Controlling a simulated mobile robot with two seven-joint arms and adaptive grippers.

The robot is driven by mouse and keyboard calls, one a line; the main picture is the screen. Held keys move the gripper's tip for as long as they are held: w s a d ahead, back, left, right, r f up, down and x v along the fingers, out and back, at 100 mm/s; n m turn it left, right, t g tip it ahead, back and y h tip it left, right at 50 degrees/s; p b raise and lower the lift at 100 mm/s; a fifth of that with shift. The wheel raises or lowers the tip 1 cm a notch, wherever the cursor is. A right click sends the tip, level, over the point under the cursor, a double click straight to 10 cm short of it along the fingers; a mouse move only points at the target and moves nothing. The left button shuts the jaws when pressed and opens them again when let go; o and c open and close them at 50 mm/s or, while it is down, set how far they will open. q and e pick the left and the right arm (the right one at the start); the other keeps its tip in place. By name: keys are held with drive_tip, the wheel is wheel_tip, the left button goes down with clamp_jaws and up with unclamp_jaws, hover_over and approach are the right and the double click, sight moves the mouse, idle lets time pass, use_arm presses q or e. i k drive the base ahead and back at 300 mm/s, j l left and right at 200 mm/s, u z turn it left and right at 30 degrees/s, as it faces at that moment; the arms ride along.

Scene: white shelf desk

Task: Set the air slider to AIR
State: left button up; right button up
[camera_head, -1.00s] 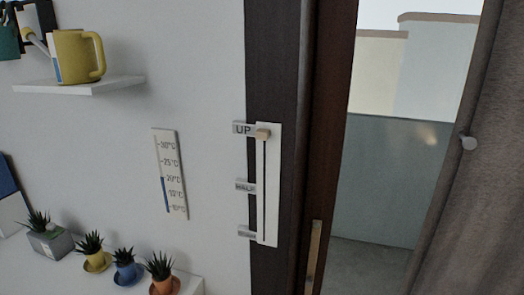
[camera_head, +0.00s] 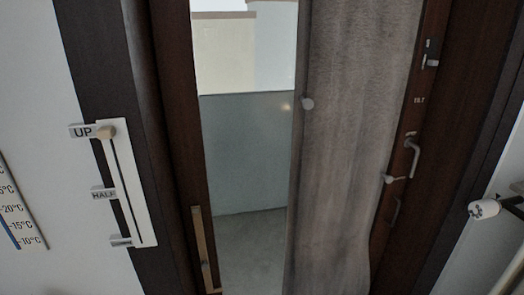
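A small slider (camera_head: 431,55) with a pale knob sits high on the dark window frame at the upper right in the head view. It may be the air slider; its markings are too small to read. A small label reading TILT (camera_head: 418,100) is below it. A metal window handle (camera_head: 413,157) is lower on the same frame. Neither of my grippers is in view.
At the left, a white strip slider (camera_head: 127,185) has labels UP and HALF, its knob at UP. A white valve knob (camera_head: 484,208) sticks out at the right.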

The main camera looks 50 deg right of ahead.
sight(431, 62)
drive_tip(key=z, duration=1.8)
